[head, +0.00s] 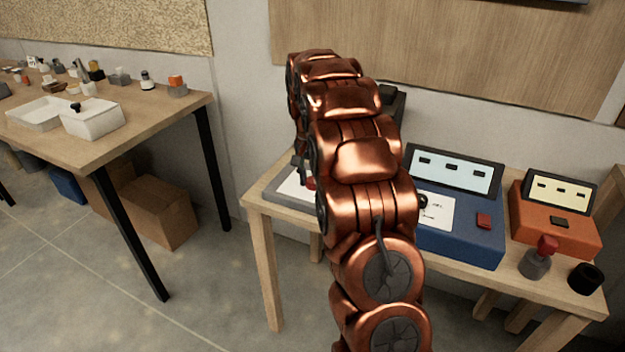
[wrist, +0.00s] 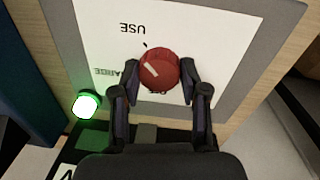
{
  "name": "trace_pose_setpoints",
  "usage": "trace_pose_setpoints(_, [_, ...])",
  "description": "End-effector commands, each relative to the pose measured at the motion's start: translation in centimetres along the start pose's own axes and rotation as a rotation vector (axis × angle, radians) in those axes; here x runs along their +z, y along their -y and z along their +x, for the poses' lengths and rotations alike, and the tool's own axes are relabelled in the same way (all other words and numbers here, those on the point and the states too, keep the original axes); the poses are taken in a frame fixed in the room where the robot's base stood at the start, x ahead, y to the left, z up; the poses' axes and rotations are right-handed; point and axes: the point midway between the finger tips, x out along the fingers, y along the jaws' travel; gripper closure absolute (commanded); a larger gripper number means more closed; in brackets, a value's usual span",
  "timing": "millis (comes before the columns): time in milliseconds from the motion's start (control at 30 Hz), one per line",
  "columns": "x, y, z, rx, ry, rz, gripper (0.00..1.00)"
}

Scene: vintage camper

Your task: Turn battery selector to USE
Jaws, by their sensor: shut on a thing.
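The battery selector is a round red knob (wrist: 160,68) on a white plate (wrist: 215,35) with a grey border. A white pointer mark sits slanted on the left half of its face. In the wrist view USE is printed upside down above the knob, and a label ending in ARGE is to its left. A label below is mostly covered. My gripper (wrist: 158,80) is shut on the knob, one dark finger on each side. In the head view my copper arm hides most of the grey panel (head: 277,200); a bit of the red knob (head: 310,183) shows.
A green lamp (wrist: 86,104) glows left of the knob in the wrist view. A blue box (head: 460,240) and an orange box (head: 560,230) with displays stand right of my arm. A red-topped grey piece (head: 536,262) and black cup (head: 585,278) stand near the table's front edge.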

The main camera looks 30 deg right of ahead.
Motion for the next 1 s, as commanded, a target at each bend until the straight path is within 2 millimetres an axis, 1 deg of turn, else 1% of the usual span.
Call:
trace_pose_setpoints(233, [-0.07,-0.02,-0.04,-0.001,0.001,0.048,0.91])
trace_pose_setpoints(633, [-0.08,-0.05,-0.08,-0.001,0.001,0.054,0.91])
trace_pose_setpoints(667, [-0.08,-0.05,-0.08,-0.001,0.001,0.054,0.55])
trace_pose_setpoints(900, [-0.04,-0.02,-0.04,0.000,0.002,0.053,0.31])
trace_pose_setpoints(1000, [-0.03,-0.01,-0.03,-0.001,0.002,0.053,0.31])
